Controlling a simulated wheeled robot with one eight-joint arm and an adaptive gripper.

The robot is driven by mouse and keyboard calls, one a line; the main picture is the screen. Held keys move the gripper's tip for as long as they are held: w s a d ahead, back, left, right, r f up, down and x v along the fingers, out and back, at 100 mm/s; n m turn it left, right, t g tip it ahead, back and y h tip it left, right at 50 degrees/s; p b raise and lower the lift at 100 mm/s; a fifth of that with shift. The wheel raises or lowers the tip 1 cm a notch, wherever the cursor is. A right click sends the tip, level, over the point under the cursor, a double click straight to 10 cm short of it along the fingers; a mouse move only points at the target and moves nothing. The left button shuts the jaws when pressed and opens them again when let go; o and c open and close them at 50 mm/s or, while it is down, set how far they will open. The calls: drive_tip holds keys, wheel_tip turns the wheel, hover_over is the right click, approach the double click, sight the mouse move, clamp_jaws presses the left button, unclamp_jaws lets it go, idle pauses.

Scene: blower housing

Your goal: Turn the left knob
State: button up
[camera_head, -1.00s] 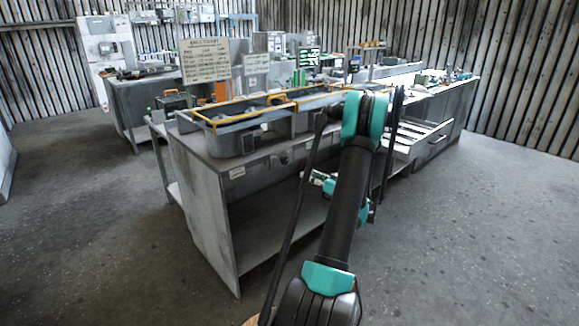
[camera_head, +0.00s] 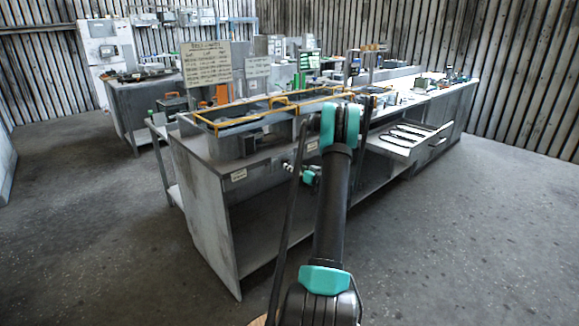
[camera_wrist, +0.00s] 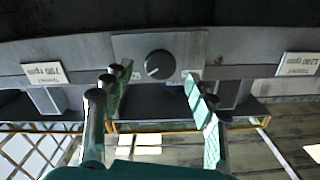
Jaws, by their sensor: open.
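In the wrist view, which is upside down, a round dark knob (camera_wrist: 158,64) with a pale mark sits on a grey plate on the bench front. My gripper (camera_wrist: 153,88) is open, with one finger on either side of the knob's line and nothing between them. The fingertips look close to the plate, but I cannot tell whether they touch it. In the head view my gripper (camera_head: 300,173) is at the bench's front face, below the top. The knob is not clear there. Only one knob shows in the wrist view.
White label plates flank the knob, one on the left (camera_wrist: 44,74) and one on the right (camera_wrist: 298,64). The bench (camera_head: 205,190) carries grey bins with yellow rails (camera_head: 285,100). An open drawer (camera_head: 405,140) juts out to the right. The floor in front is clear.

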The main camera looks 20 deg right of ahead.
sight(289, 164)
drive_tip(key=shift+x, duration=1.55)
drive_tip(key=c, duration=1.2)
